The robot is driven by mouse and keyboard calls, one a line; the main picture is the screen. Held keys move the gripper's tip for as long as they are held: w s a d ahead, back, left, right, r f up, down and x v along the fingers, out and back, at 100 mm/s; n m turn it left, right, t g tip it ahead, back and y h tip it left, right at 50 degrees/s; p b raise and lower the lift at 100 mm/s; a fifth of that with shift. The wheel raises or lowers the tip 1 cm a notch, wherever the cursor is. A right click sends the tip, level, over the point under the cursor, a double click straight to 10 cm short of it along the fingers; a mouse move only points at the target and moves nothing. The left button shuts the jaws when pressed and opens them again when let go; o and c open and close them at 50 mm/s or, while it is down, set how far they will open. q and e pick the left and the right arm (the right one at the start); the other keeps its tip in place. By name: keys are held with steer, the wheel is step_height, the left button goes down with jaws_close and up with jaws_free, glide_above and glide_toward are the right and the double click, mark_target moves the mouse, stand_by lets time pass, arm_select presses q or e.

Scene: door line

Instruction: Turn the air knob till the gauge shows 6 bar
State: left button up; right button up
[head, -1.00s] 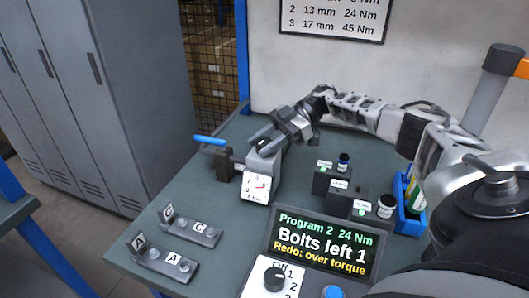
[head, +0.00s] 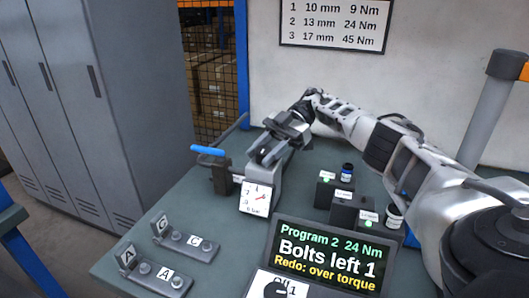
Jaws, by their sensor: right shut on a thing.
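The gauge (head: 256,199) is a white square dial on the front of a grey block (head: 270,178) on the bench. Its red needle points to the upper right; the small figures and the bar reading below are too small to read surely. My right gripper (head: 262,154) reaches in from the right and is shut at the top of this block, on the air knob. The fingers hide most of the knob. My left gripper is not in view.
A blue-handled lever (head: 207,150) stands close left of the gauge block. A display (head: 325,256) stands in front; dark blocks (head: 343,208) with small jars stand right.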

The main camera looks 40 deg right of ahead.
mark_target(264, 149)
steer(key=o, duration=1)
steer(key=shift+r, duration=0.15)
steer(key=shift+r, duration=0.4)
step_height(264, 149, up, 3)
steer(key=shift+s+f, duration=0.1)
steer(key=shift+f, duration=0.1)
steer(key=s+a+r, duration=0.6)
steer(key=s, duration=0.1)
steer(key=s+a+r, duration=0.3)
steer(key=shift+s+r, duration=0.25)
steer(key=shift+s, duration=0.05)
